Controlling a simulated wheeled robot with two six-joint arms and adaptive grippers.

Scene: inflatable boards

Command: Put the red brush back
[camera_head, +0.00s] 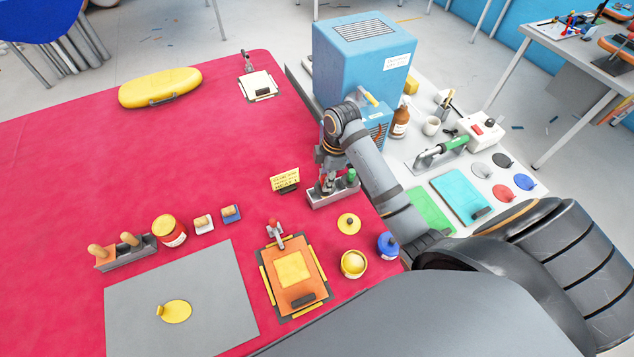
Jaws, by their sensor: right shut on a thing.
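My right gripper (327,182) reaches in from the right and points down over a small grey rack (336,198) near the right side of the red table. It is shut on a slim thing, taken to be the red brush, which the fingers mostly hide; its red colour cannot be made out. The held thing is at the left part of the rack, but I cannot tell whether it touches the rack's bottom. A green-topped thing (351,175) stands in the rack's right end, beside the fingers. My left gripper is not in view.
A yellow sign (285,179) stands just left of the rack. A yellow lid (349,223), an open yellow pot (354,263), a blue pot (388,245) and an orange clamped board (293,272) lie nearer. A blue machine (361,65) stands behind.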

